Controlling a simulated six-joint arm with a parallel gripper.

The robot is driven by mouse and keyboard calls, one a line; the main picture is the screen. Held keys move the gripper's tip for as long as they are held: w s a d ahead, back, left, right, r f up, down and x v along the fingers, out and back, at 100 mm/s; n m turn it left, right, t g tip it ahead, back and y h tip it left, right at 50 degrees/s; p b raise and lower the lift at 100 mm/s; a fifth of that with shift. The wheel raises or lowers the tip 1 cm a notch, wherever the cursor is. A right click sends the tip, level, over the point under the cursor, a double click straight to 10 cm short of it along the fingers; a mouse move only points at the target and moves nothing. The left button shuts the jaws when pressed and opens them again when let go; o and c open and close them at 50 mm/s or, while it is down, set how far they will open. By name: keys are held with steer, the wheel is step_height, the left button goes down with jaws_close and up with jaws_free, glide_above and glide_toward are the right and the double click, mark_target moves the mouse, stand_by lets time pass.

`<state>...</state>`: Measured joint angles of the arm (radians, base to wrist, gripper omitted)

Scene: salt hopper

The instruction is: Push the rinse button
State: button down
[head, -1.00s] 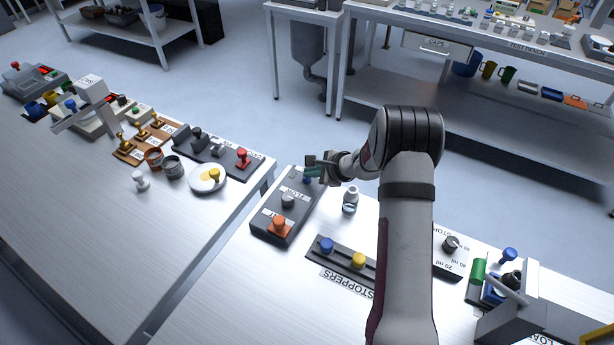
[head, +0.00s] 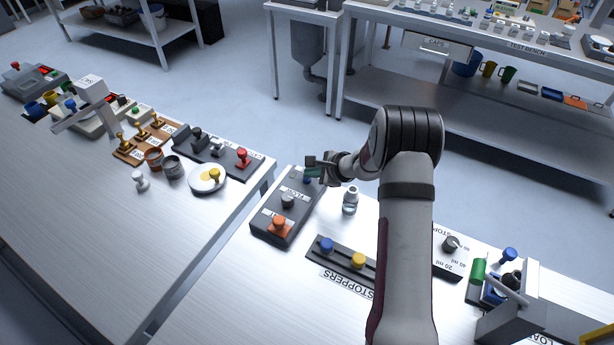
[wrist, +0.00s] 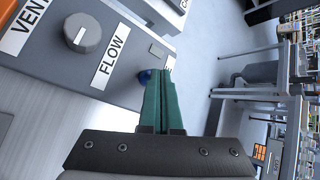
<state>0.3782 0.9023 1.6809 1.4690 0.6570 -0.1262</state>
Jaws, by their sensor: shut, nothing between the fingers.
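A dark grey control box (head: 265,222) stands on the bench, with an orange button (head: 278,224) at its near end and a grey knob (head: 288,201) in the middle. A blue button (head: 307,180) is at its far end, partly covered by my gripper. In the wrist view the blue button (wrist: 145,76) peeks out beside the fingertips, and VENT and FLOW labels show; no RINSE label is readable. My gripper (head: 312,165) is shut and empty, its green fingers (wrist: 157,85) together over the far end of the box. Whether they touch the button I cannot tell.
A small bottle (head: 350,201) stands just right of the box. A stopper rack (head: 341,255) with blue and yellow stoppers lies nearer. A gap separates this bench from the left bench, which holds a plate (head: 207,182) and stamps. Open floor lies beyond the box.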

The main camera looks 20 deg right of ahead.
steer(key=shift+f, duration=0.4)
steer(key=shift+r, duration=0.1)
step_height(320, 180, up, 7)
stand_by(0.7)
